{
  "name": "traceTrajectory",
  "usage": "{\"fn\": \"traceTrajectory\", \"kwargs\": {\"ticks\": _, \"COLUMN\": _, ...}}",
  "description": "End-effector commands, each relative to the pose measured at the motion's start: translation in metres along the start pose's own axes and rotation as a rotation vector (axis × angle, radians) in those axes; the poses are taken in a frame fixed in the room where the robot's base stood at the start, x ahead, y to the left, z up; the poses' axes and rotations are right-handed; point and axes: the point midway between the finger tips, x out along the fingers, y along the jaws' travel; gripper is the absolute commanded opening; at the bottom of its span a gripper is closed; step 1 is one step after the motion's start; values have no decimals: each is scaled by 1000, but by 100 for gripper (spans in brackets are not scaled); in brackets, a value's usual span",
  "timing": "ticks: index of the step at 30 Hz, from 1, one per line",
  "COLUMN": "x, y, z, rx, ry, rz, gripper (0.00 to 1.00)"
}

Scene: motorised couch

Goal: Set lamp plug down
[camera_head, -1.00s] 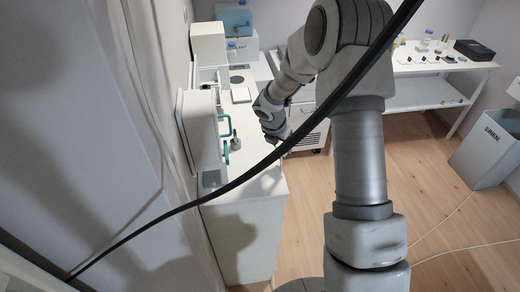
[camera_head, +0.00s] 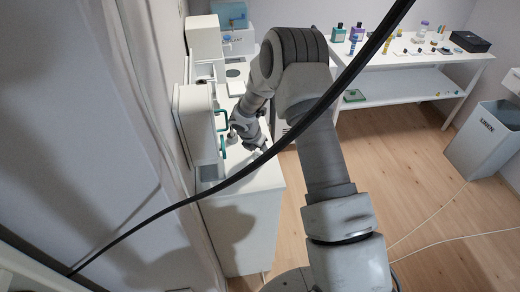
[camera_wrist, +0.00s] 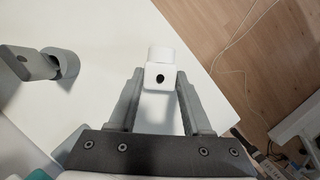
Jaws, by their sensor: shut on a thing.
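The lamp plug, a small white block with a round white end and a dark hole (camera_wrist: 160,72), sits between the fingertips of my gripper (camera_wrist: 158,84) in the wrist view. The fingers are closed on its sides. The white counter top (camera_wrist: 100,95) lies below it; I cannot tell whether the plug touches it. In the head view my gripper (camera_head: 262,147) is over the near part of the counter (camera_head: 262,180), and the plug is too small to make out there.
A grey knobbed fitting (camera_wrist: 62,66) stands on the counter left of my gripper. A white box with teal handles (camera_head: 197,125) is at the counter's left side. The counter's right edge drops to the wooden floor (camera_head: 420,190). A black cable crosses the head view.

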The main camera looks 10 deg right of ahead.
Motion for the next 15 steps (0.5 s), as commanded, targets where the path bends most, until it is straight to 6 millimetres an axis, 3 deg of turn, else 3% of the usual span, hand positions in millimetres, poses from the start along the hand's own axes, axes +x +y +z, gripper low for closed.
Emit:
{"fn": "traceTrajectory", "kwargs": {"ticks": 4, "x": 4, "y": 0, "z": -2, "rx": 0, "ry": 0, "rz": 0, "gripper": 0}}
{"fn": "traceTrajectory", "kwargs": {"ticks": 5, "x": 4, "y": 0, "z": -2, "rx": 0, "ry": 0, "rz": 0, "gripper": 51}}
{"fn": "traceTrajectory", "kwargs": {"ticks": 9, "x": 2, "y": 0, "z": -1, "rx": 0, "ry": 1, "rz": 0, "gripper": 76}}
{"fn": "traceTrajectory", "kwargs": {"ticks": 15, "x": 2, "y": 0, "z": -1, "rx": 0, "ry": 1, "rz": 0, "gripper": 79}}
